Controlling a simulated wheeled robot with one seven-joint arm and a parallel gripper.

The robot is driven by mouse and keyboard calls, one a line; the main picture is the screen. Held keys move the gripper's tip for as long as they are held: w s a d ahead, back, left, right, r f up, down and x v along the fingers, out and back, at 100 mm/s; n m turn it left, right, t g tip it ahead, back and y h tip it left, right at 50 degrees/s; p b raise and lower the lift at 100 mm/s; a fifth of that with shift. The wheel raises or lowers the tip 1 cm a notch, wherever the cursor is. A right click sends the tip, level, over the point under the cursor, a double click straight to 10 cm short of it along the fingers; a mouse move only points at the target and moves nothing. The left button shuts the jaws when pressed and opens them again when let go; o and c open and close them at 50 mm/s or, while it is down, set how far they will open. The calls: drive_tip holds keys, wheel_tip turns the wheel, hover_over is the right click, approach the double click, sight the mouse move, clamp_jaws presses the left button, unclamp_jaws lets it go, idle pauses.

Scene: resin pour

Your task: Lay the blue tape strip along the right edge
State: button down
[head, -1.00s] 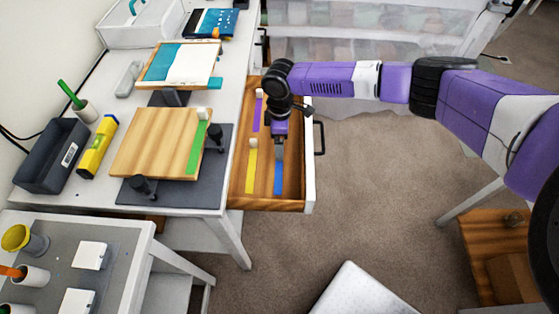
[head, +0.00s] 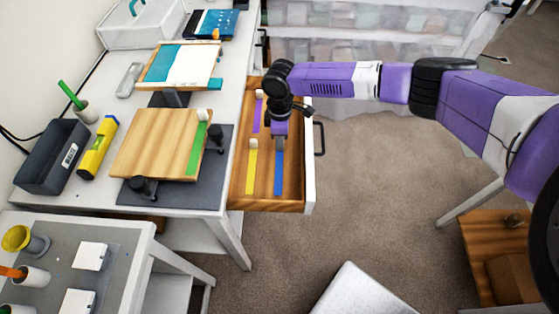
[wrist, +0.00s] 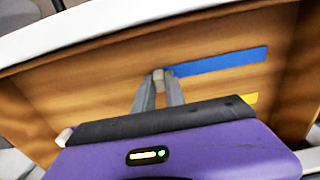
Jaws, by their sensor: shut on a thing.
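The blue tape strip (head: 278,176) lies lengthwise in the open wooden drawer (head: 264,200), near its right wall. In the wrist view the blue strip (wrist: 218,61) ends at a small pale tab (wrist: 158,80). My gripper (wrist: 160,84) is shut on that tab, one finger on each side. In the head view my gripper (head: 280,142) points down into the drawer at the strip's far end and hides the tab. I cannot tell whether the strip is lifted off the drawer floor. A wooden board (head: 152,145) stands on the bench with a green strip (head: 197,150) along its right edge.
A yellow strip (head: 251,172) and a purple strip (head: 258,115) lie in the drawer left of the blue one. Black clamp knobs (head: 143,187) stand by the board on a dark mat (head: 190,196). A yellow level (head: 98,147) and a dark bin (head: 53,157) are further left.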

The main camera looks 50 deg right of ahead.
drive_tip(key=shift+r+p, duration=0.9)
drive_tip(key=shift+r, duration=0.05)
wheel_tip(320, 180, up, 4)
drive_tip(key=p, duration=0.4)
drive_tip(key=shift+r, duration=0.1)
drive_tip(key=shift+r+p, duration=0.45)
drive_tip(key=shift+r, duration=0.4)
